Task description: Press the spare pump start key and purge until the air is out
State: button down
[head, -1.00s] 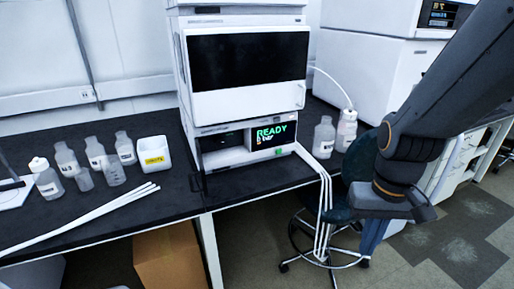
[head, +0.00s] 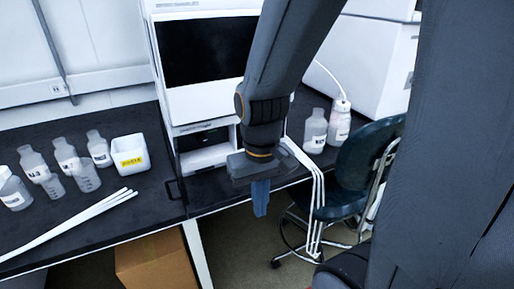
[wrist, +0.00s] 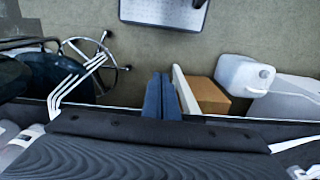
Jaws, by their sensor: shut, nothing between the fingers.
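The white pump module (head: 205,160) is the lowest unit of the instrument stack on the black bench. My arm crosses in front of its right part, so its lit display and green key are hidden now. My gripper (head: 261,198) points down at the bench's front edge, in front of the pump's right side. Its blue fingers are together with nothing between them, as the wrist view also shows (wrist: 160,97). The wrist view shows floor and bench edge, not the pump front.
White tubes (head: 312,195) hang over the bench edge just right of my gripper. A dark stool (head: 362,165) stands at right. Bottles (head: 68,165) and a yellow-labelled white bin (head: 129,154) stand left. A cardboard box (head: 155,262) is below the bench.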

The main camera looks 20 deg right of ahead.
jog(key=w+d+f+n+t, duration=0.2)
jog(key=w+d, duration=0.3)
jog(key=d, duration=0.1)
jog(key=w+d+f+n+t+p, duration=0.1)
jog(key=w+d+f+n+t, duration=0.1)
jog(key=w+d, duration=0.4)
jog(key=w+d+f+n+t+p, duration=0.1)
jog(key=w+d+f+n+t, duration=0.1)
jog(key=w+d, duration=0.3)
jog(key=shift+w+d+f+t+y, duration=0.15)
jog(key=shift+w+d+t+y, duration=0.2)
jog(key=shift+d+t, duration=0.3)
jog(key=shift+w+f+n+t+y, duration=0.2)
jog(key=shift+n+t+y, duration=0.2)
jog(key=shift+y, duration=0.15)
jog(key=shift+s+a+f+n+t+y+p, duration=0.15)
jog(key=shift+n+t+y+p, duration=0.2)
jog(key=shift+y, duration=0.25)
jog(key=shift+n, duration=0.25)
jog(key=shift+a, duration=0.1)
